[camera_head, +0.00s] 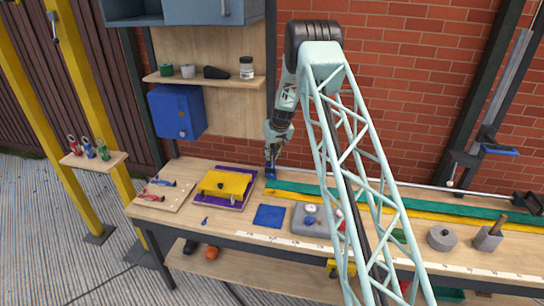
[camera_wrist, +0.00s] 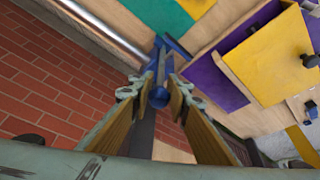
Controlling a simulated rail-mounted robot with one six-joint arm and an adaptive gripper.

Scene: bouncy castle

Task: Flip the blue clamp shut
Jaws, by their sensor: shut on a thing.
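A blue clamp (camera_head: 271,171) stands at the rear edge of the workbench, by the left end of the green strip. In the wrist view the blue clamp (camera_wrist: 159,72) has a bar rising between my fingers, with a round blue end low between them. My gripper (camera_head: 271,150) points down on it from above. In the wrist view my gripper (camera_wrist: 160,98) has its two fingers shut on the blue part from both sides. The clamp's lower part is partly hidden, and I cannot tell its lever's exact angle.
A purple tray with a yellow block (camera_head: 224,185) sits left of the clamp. Green (camera_head: 330,193) and yellow strips run to the right. A blue square (camera_head: 269,216) lies in front. A brick wall (camera_head: 400,90) is close behind. A shelf (camera_head: 205,79) and blue cabinet (camera_head: 177,112) are left.

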